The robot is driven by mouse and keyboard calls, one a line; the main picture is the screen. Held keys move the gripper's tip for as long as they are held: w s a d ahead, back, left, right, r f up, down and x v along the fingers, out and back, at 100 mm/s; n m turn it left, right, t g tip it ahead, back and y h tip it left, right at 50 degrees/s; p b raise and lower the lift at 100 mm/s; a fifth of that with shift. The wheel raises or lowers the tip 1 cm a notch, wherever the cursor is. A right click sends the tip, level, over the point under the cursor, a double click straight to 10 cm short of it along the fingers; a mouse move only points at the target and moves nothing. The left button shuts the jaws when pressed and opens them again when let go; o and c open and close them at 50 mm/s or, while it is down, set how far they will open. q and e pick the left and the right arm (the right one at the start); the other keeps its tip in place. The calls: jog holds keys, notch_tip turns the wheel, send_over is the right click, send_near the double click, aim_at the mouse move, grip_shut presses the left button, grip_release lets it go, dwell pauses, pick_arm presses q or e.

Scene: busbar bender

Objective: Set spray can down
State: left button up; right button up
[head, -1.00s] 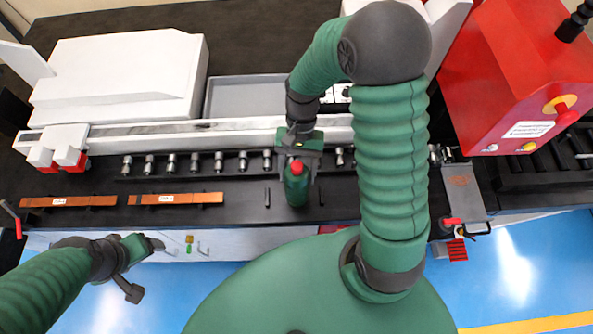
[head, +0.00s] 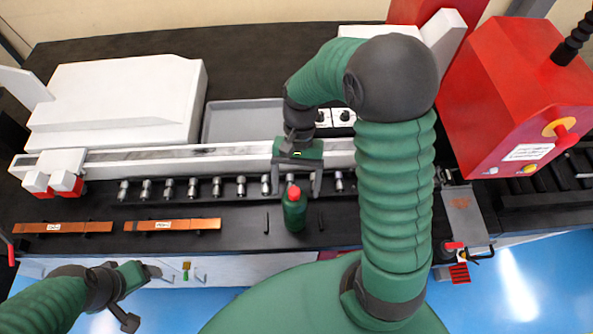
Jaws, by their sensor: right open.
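The spray can (head: 294,214) is dark green with a red cap and stands upright on the black bench top near its front edge. My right gripper (head: 296,190) is open just behind the can, its two fingers spread to either side of the can's top. The can looks free of the fingers. My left gripper (head: 148,272) is at the lower left, in front of the bench edge and away from the can. I cannot tell whether its fingers are open or shut.
Two copper bars (head: 172,225) lie on the bench left of the can. A row of rollers (head: 193,187) and a white rail (head: 215,157) run behind. A grey tray (head: 240,123) and white housing (head: 118,98) are farther back. A red machine (head: 515,95) stands right.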

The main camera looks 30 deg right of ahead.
jog(key=b+v, duration=0.1)
jog(key=v, duration=0.6)
jog(key=shift+a+r, duration=0.25)
jog(key=shift+a, duration=0.1)
jog(key=shift+d, duration=0.3)
jog(key=shift+a, duration=0.2)
jog(key=shift+d, duration=0.1)
dwell(0.8)
